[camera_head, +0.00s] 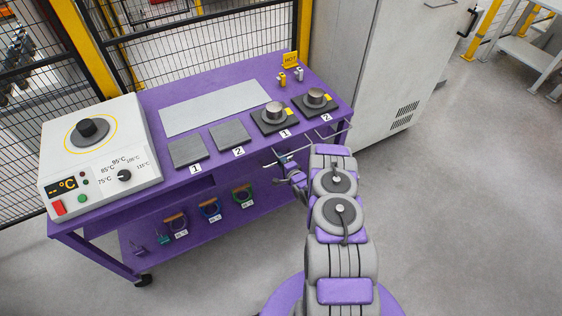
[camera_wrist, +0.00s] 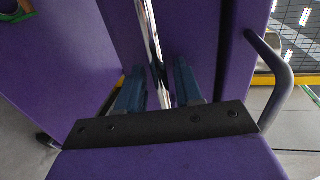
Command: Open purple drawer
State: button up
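The purple cart (camera_head: 110,240) stands ahead with its purple front facing me. In the wrist view a purple panel (camera_wrist: 195,35), which looks like the drawer front, fills the upper middle. A shiny metal bar handle (camera_wrist: 153,42) runs along it. My gripper (camera_wrist: 158,88) has its two blue fingers on either side of this bar, with gaps visible, so it is open around the handle. In the head view my gripper (camera_head: 283,160) is at the cart's front edge near its right end. My arm partly hides that corner, and I cannot make out the drawer's outline there.
A grey push handle (camera_wrist: 276,75) is close on the right in the wrist view. A white heater box (camera_head: 95,150), numbered plates and metal cylinders (camera_head: 274,112) stand on the cart top. A grey cabinet (camera_head: 385,70) stands behind right. The floor (camera_head: 460,220) at right is clear.

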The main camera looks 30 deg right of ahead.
jog(key=shift+d, duration=0.1)
jog(key=shift+c, duration=0.2)
jog(key=shift+c, duration=0.8)
grip_shut()
jog(key=shift+s+f, duration=0.1)
